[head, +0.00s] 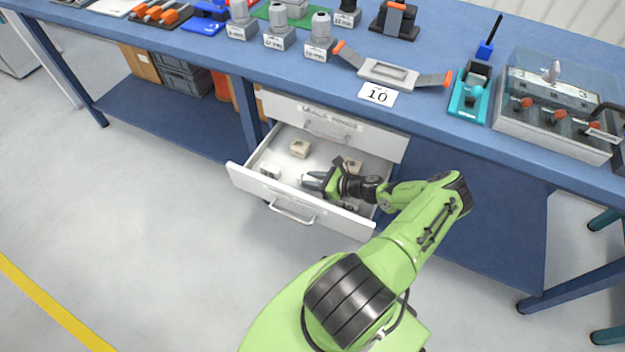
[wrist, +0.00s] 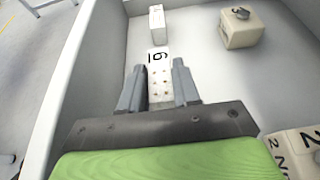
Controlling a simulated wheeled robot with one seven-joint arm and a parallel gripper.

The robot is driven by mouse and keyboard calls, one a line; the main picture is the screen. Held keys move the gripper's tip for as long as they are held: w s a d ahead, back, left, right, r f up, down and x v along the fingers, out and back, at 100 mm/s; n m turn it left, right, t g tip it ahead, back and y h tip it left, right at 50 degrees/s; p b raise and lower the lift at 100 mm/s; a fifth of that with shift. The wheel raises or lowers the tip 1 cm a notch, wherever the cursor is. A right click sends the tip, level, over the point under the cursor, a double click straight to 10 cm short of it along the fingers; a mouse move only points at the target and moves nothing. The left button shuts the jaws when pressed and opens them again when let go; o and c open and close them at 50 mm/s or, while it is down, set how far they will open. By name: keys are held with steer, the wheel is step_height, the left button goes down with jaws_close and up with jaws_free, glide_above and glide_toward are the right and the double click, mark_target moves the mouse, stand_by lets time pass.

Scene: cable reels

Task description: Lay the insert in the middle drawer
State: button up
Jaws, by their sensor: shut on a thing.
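The open drawer (head: 240,178) sits under a shut drawer front (head: 312,118) below the bench; I cannot tell whether another drawer lies beneath it. My gripper (head: 316,181) is down inside the open drawer. In the wrist view my gripper (wrist: 160,88) is shut on a pale piece (wrist: 160,78) marked 6, with small dots on its face. I take this piece for the insert. Its underside is hidden, so I cannot tell whether it touches the drawer floor. In the head view the fingers mostly hide it.
Beige blocks (head: 300,148) lie in the drawer; one (wrist: 241,27) is ahead and right of the fingers, another numbered block (wrist: 297,148) is close at lower right. A small white block (wrist: 157,22) stands just ahead. The drawer wall (wrist: 75,75) is at left. The benchtop (head: 440,60) overhangs behind.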

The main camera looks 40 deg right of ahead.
steer(key=shift+f+b, duration=0.95)
steer(key=shift+f, duration=0.1)
steer(key=o, duration=1.1)
steer(key=shift+r, duration=0.1)
steer(key=p+v, duration=0.3)
steer(key=v, duration=1.3)
steer(key=shift+w, duration=0.1)
